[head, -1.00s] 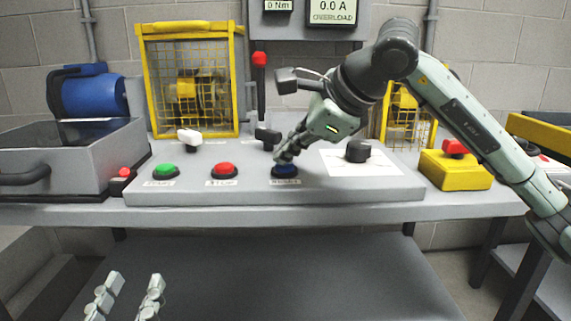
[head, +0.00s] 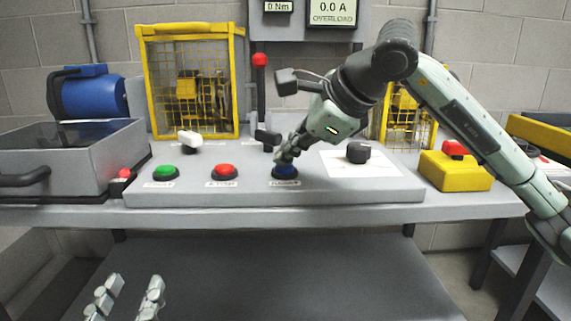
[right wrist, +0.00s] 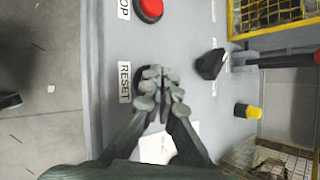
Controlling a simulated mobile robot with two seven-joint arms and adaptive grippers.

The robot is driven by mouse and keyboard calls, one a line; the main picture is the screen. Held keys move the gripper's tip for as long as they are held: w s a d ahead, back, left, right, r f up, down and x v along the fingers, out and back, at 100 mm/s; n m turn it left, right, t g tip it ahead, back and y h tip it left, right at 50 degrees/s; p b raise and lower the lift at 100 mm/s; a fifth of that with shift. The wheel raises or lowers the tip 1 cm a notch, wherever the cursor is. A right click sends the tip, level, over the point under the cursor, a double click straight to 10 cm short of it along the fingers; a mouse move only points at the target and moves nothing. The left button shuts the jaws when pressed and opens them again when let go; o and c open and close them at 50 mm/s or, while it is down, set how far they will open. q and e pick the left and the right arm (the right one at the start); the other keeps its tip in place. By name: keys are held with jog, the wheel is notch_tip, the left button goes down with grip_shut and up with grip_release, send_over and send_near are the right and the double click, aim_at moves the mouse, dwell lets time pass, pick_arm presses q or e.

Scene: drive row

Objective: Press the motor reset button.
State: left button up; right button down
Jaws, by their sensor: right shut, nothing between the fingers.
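The blue reset button (head: 287,172) sits in a black ring on the sloped grey console, behind its label. In the right wrist view the RESET label (right wrist: 124,82) shows, and the fingers hide most of the button. My right gripper (head: 283,159) is shut and empty, its fingertips pointing down at the button's back part. In the right wrist view its fingertips (right wrist: 160,76) overlap the dark ring. I cannot tell whether they touch or press the button. My left gripper (head: 128,295) is open and empty, low in front of the bench.
A green button (head: 165,171) and a red button (head: 224,170) stand left of the reset button. A black knob (head: 358,151) is to its right, and a black-handled switch (head: 267,136) behind. The display (head: 333,12) reads 0.0 A OVERLOAD. A yellow box (head: 455,171) stands right.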

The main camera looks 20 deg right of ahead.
aim_at(287, 174)
jog(key=shift+f+b, duration=0.5)
jog(key=shift+b, duration=0.05)
dwell(0.4)
jog(key=shift+r, duration=0.4)
jog(key=shift+r+p, duration=0.1)
jog(key=shift+p, duration=0.2)
jog(key=shift+r+p, duration=2.1)
jog(key=shift+r, duration=0.9)
jog(key=shift+f, duration=0.1)
